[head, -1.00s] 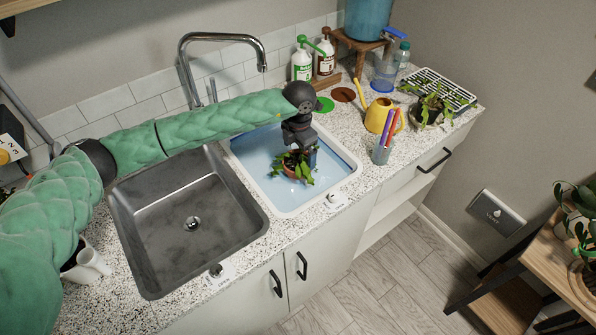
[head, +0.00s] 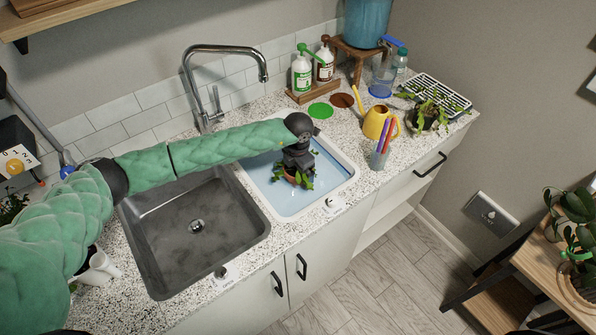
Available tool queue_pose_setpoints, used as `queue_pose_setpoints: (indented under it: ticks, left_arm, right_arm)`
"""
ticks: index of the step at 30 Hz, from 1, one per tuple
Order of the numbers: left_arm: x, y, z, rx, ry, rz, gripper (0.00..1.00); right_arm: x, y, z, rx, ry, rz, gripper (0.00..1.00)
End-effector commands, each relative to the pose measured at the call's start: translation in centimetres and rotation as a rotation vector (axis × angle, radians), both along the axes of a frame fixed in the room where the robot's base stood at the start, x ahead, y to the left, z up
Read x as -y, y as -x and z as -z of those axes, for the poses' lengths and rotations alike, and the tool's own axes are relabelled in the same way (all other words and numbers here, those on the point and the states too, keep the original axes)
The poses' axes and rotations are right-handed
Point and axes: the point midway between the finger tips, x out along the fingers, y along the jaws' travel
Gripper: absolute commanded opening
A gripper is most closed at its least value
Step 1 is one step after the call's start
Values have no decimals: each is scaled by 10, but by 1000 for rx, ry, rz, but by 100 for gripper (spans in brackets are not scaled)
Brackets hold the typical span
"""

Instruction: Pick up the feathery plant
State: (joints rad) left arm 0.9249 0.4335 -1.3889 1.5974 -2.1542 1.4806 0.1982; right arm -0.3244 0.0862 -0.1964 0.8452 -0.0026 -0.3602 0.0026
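A small leafy green plant (head: 306,179) in a terracotta pot is in the right basin (head: 268,202), which holds blue water. My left arm reaches in from the left, and its dark gripper (head: 295,172) points down right over this plant, hiding much of the leaves and pot. Its fingers are hidden, so I cannot tell whether they are open or shut on the pot. At the left edge is a fine-leaved dark green plant (head: 12,206), partly cut off. I cannot tell which plant is the feathery one. My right gripper is not in view.
The empty grey sink (head: 195,255) lies left of the water basin, with a tall tap (head: 222,50) behind. A white pot (head: 98,270) is front left.

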Motion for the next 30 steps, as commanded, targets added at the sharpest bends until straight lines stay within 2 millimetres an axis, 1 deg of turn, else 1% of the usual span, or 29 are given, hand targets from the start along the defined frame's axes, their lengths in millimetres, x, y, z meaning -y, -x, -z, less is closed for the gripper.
queue_pose_setpoints:
  ticks: [8,12,14,15,16,17,23,28,29,30]
  left_arm:
    - [0,0,2,0,0,0,100]
    - [0,0,2,0,0,0,72]
    - [0,0,2,0,0,0,61]
    - [0,0,2,0,0,0,53]
    - [0,0,1,1,0,0,52]
    - [0,0,1,1,0,0,46]
    - [0,-1,1,1,0,0,46]
    - [0,-1,-4,1,0,0,46]
    - [0,-1,-6,1,0,0,46]
    - [0,-1,-10,3,0,1,46]
  right_arm:
    - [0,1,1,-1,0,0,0]
    - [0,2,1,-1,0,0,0]
    - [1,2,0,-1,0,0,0]
    - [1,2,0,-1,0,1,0]
    - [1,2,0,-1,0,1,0]
    - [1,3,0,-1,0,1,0]
    - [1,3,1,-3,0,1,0]
    - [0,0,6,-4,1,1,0]
    - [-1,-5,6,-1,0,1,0]
    - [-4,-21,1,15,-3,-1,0]
